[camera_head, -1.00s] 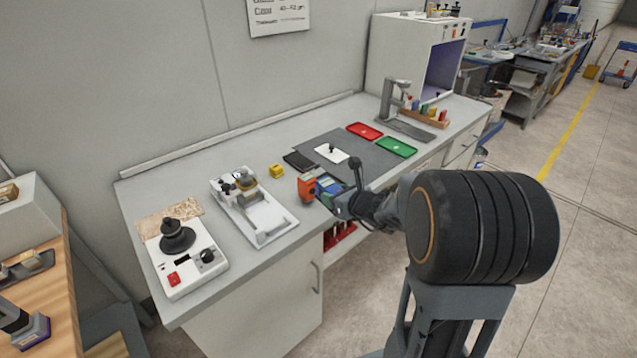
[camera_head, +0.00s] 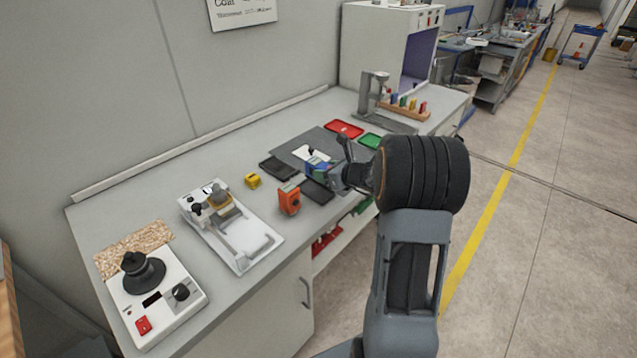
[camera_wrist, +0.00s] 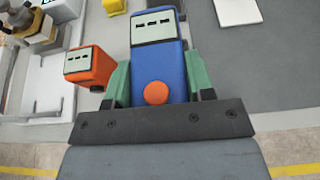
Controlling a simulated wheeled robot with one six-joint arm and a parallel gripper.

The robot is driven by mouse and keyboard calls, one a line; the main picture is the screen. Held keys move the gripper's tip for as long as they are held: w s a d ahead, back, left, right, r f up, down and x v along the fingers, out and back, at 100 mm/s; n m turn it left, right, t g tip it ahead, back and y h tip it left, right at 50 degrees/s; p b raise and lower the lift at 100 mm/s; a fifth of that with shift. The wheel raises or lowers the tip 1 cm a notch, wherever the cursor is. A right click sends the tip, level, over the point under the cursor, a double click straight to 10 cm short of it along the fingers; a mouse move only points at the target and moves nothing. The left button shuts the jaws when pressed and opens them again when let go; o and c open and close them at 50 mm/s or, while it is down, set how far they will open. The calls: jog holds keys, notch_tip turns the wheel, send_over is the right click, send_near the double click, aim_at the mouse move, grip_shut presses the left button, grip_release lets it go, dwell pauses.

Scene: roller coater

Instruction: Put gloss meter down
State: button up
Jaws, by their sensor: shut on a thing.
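A blue block-shaped meter (camera_wrist: 158,68), which I take to be the gloss meter, has a pale face with dark display marks and an orange round button. My gripper (camera_wrist: 158,82) is shut on it, one green finger on each side. In the head view, the blue meter (camera_head: 319,169) shows at the end of my gripper (camera_head: 328,173), near the grey mat (camera_head: 290,150) and partly hidden. Whether it touches the worktop is unclear. An orange meter (camera_head: 289,200) stands upright on the bench to its left; it also shows in the wrist view (camera_wrist: 88,68).
Dark flat trays (camera_head: 277,168) lie by the mat. A white panel (camera_head: 312,152) lies on the mat. A yellow block (camera_head: 253,181), a white coater-like device (camera_head: 235,230) and a white balance-like device (camera_head: 158,292) stand left. Red (camera_head: 344,129) and green (camera_head: 370,141) trays lie behind.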

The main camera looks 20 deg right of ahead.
jog(key=w+f, duration=0.2)
jog(key=f, duration=0.1)
jog(key=shift+w+a+f, duration=0.15)
jog(key=shift+w+a, duration=0.2)
jog(key=shift+w, duration=0.05)
jog(key=f, duration=0.3)
jog(key=shift+w+p, duration=0.2)
jog(key=shift+p, duration=0.2)
jog(key=shift+f, duration=0.25)
jog(key=shift+f, duration=0.15)
jog(key=o, duration=1.1)
